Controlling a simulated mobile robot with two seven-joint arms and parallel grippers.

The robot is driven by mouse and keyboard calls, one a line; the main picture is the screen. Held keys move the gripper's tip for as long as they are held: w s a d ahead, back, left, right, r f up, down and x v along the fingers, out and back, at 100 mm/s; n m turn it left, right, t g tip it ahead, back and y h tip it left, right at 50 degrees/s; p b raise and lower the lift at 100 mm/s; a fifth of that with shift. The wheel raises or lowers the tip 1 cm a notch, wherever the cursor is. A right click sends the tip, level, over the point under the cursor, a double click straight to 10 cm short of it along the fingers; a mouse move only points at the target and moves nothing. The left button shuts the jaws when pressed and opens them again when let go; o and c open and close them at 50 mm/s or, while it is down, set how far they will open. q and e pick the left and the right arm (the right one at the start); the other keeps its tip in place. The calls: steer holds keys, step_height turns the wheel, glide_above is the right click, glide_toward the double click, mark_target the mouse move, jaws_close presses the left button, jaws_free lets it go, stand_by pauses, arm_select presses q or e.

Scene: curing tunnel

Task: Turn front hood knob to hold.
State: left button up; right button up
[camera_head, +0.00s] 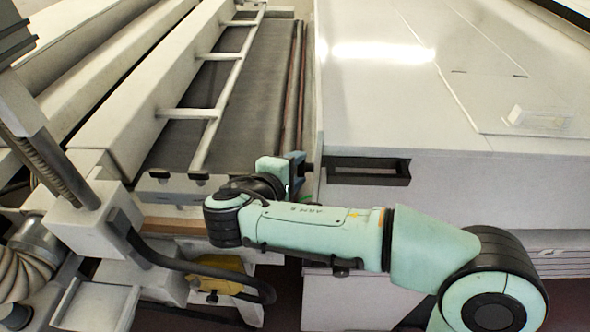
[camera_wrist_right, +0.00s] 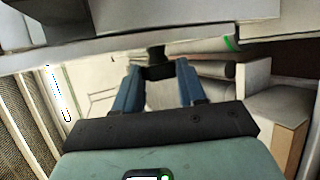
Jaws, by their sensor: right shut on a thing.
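My right gripper (camera_head: 298,163) reaches in front of the gap between the dark conveyor belt and the large white hood (camera_head: 390,105). In the right wrist view its two blue fingers (camera_wrist_right: 158,70) close from both sides on a small black knob (camera_wrist_right: 157,56), just under a pale panel edge. The knob's front is partly covered by the fingers, and I cannot read any marking or its set position. In the head view the knob is mostly hidden by my gripper and wrist. My left gripper is out of view.
A black recessed handle (camera_head: 367,171) sits on the hood's front, right of my gripper. A dark belt (camera_head: 255,80) with a white ladder-like rail (camera_head: 222,95) runs to the left. A machine with a black hose (camera_head: 195,270) stands at lower left, close to my forearm.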

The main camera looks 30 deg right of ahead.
steer(key=o, duration=1.1)
steer(key=shift+c, duration=0.2)
steer(key=p+v, duration=0.1)
steer(key=v, duration=1.2)
steer(key=shift+a, duration=0.15)
steer(key=shift+s+r, duration=0.1)
